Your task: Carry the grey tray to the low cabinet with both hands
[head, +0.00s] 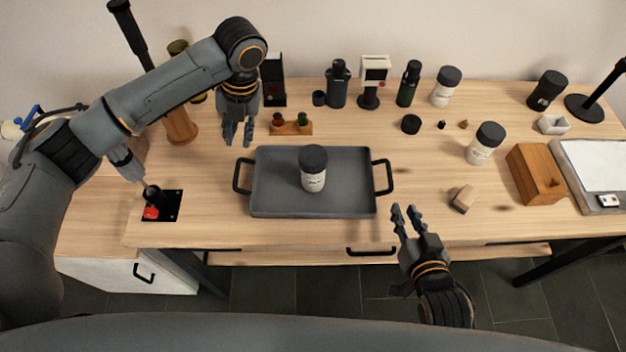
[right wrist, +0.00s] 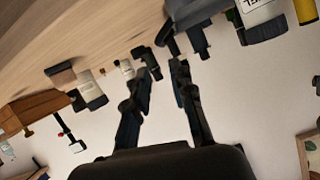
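The grey tray (head: 270,205) lies flat on the wooden table, with a black handle at its left and right ends. A white bottle with a dark lid (head: 313,172) stands upright on it. My left gripper (head: 238,143) is above the table, near the tray's back left corner, open and empty. My right gripper (head: 405,209) is open and empty by the table's front edge, right of the tray's right handle; its open fingers also show in the right wrist view (right wrist: 163,68). A low white cabinet with a wooden top (head: 115,270) stands at lower left, partly hidden by my left arm.
On the table (head: 220,222), a black plate with a red button (head: 160,207) is left of the tray. A small wooden rack (head: 291,128) is behind it. A wooden block (head: 463,199), a white jar (head: 484,144) and a wooden box (head: 535,174) are to the right. Several bottles line the back.

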